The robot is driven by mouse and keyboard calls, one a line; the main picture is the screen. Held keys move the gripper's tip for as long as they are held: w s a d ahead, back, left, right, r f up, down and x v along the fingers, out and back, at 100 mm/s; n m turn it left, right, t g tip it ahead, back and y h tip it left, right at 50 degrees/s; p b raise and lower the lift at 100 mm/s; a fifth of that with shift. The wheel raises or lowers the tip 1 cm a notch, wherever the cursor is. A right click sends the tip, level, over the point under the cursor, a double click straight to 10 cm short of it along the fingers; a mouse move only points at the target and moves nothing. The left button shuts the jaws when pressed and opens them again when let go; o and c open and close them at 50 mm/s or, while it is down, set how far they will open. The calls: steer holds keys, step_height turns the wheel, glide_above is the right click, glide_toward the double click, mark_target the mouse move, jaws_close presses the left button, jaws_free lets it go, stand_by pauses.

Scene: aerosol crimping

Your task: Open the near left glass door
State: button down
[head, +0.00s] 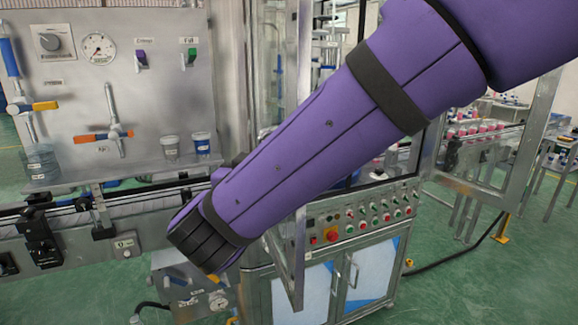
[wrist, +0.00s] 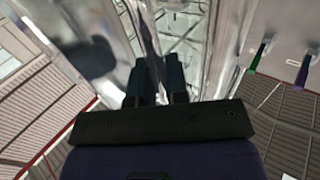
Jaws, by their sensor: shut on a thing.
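The near left glass door (head: 299,265) is a metal-framed pane on the machine enclosure. In the head view it stands out from the enclosure, seen nearly edge-on, and my arm covers its middle. In the wrist view my gripper (wrist: 155,75) has its two dark fingers close together at a shiny upright metal part of the door (wrist: 148,35). The gripper is shut on that part; whether it is the frame edge or a handle I cannot tell. In the head view the gripper is hidden behind my purple arm.
Another framed glass door (head: 512,140) stands open at the right. The control panel (head: 365,218) with several buttons sits on a cabinet (head: 345,280) below. A steel panel (head: 150,75) with gauge and valves stands at left. Green floor (head: 470,285) is clear at lower right.

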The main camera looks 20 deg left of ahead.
steer(key=shift+s+a+r+m+h, duration=0.15)
steer(key=shift+s+a+h, duration=0.1)
steer(key=shift+a, duration=0.2)
steer(key=shift+s+a+f+m+h, duration=0.1)
steer(key=shift+a+m+h, duration=0.15)
steer(key=shift+a, duration=0.2)
steer(key=shift+s+a+r+m+h, duration=0.1)
steer(key=shift+s+a+h, duration=0.15)
steer(key=shift+a, duration=0.2)
steer(key=c, duration=1.1)
jaws_free()
steer(key=shift+c, duration=0.2)
steer(key=s, duration=1)
steer(key=shift+s, duration=0.35)
steer(key=shift+a, duration=0.1)
